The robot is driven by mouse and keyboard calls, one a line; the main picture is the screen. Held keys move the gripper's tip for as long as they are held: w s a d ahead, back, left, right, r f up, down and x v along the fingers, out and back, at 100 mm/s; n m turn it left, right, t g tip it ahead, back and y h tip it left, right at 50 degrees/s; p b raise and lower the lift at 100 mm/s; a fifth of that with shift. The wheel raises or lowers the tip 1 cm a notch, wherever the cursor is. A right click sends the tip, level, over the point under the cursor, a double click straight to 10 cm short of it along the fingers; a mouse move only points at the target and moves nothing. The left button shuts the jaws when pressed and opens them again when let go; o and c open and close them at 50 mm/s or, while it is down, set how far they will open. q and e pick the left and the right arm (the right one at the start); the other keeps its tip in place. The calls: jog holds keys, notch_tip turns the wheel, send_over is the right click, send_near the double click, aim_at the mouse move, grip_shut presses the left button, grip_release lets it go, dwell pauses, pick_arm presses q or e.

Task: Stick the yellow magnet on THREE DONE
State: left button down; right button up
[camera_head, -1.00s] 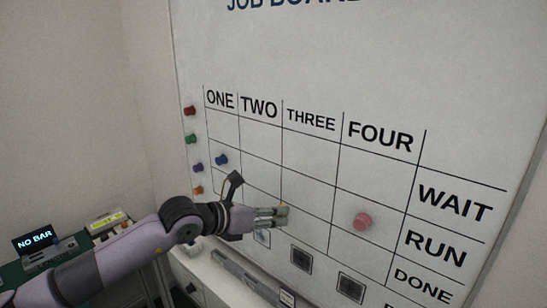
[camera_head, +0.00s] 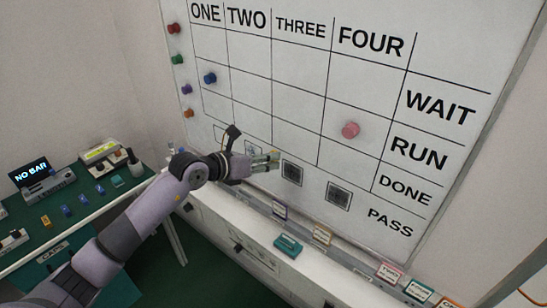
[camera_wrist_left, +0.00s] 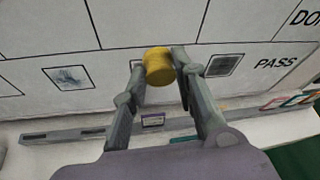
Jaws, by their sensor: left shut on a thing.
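My left gripper (camera_head: 266,161) is at the job board (camera_head: 440,60), low in the THREE column. It is shut on the yellow magnet (camera_wrist_left: 158,66), which sits between the fingertips in the left wrist view. There the magnet overlaps the line above the PASS row and hides most of the square picture behind it. I cannot tell whether it touches the board. In the head view the fingers mostly hide it. The THREE DONE cell (camera_head: 296,137) looks bare, just above the fingertips. My right gripper is not in view.
A pink magnet (camera_head: 350,130) is in FOUR RUN and a blue magnet (camera_head: 210,78) in ONE RUN. Several magnets line the board's left edge, including a red one (camera_head: 174,28). A ledge (camera_head: 215,212) runs below the board, with a teal block (camera_head: 288,245) on it.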

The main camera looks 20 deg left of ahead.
pick_arm(q)
jog(key=shift+w+d, duration=0.2)
jog(key=shift+w, duration=0.4)
jog(key=shift+w+d, duration=0.25)
jog(key=shift+w, duration=0.3)
jog(key=shift+w+d+b, duration=0.3)
jog(key=shift+w+b, duration=0.1)
jog(key=shift+w, duration=0.5)
jog(key=shift+w+d+b, duration=0.35)
jog(key=shift+w, duration=0.5)
jog(key=shift+w+d+b, duration=0.3)
jog(key=shift+w+b, duration=0.1)
jog(key=shift+w, duration=0.6)
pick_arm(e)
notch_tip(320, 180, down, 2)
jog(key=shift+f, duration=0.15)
pick_arm(q)
jog(key=c, duration=1.2)
grip_release()
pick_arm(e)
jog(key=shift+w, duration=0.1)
